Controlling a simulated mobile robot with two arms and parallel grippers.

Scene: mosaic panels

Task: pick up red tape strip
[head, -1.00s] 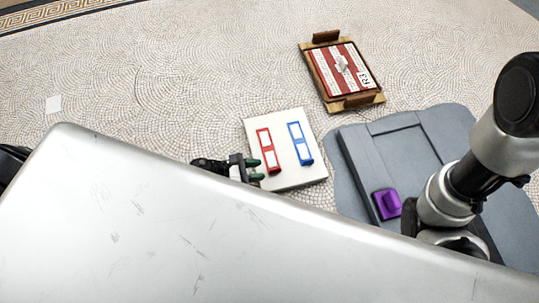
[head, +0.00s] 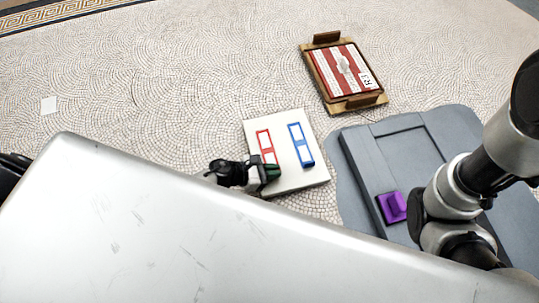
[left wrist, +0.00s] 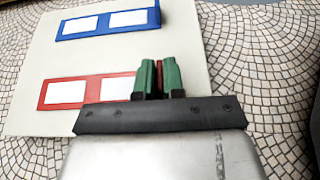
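The red tape strip (head: 265,143) is a red frame with two white windows, lying on or just above a pale board (head: 290,180). In the left wrist view, the strip (left wrist: 87,91) runs up to the green fingers. My left gripper (head: 270,174) is over the strip's near end. Its fingertips (left wrist: 158,79) are close together, with a narrow red piece between them, and look shut on that end. The fingers hide the end, and I cannot tell whether it is lifted. My right gripper is not clearly visible.
A blue strip (head: 301,145) lies beside the red one on the board. A wooden tray (head: 355,104) with a red-and-white panel is at the back. A grey mat (head: 440,120) with a purple block (head: 393,207) is at right.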

